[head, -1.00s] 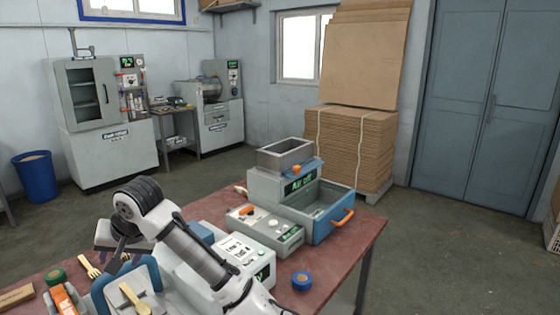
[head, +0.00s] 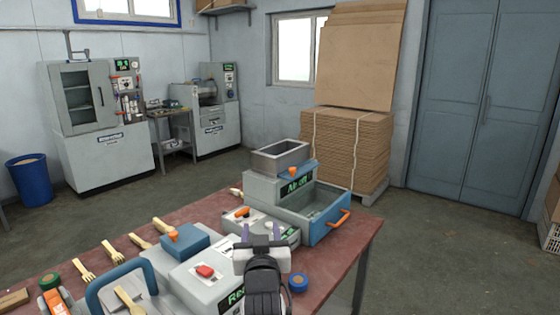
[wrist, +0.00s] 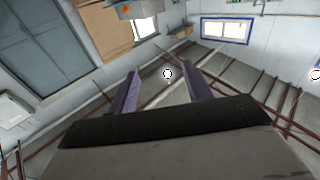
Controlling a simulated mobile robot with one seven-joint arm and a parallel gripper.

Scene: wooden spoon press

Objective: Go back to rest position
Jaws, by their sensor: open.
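My gripper (head: 262,233) is open and empty in the head view. It is raised at the front of the picture, in front of the grey machine with the blue drawer. In the wrist view my gripper (wrist: 160,90) shows two purple fingers spread apart, with the room's walls and window beyond them. The press (head: 205,280) is a grey box with a red button, a blue block and a blue handle frame, left of my arm. A wooden spoon (head: 130,302) lies at the press's blue frame. My arm partly hides the press's label.
The red table (head: 335,262) holds several wooden forks and spoons (head: 85,270) at left and a blue tape roll (head: 298,282) right of my arm. The blue drawer (head: 325,218) stands open. Cardboard (head: 350,150) is stacked behind. The floor right of the table is clear.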

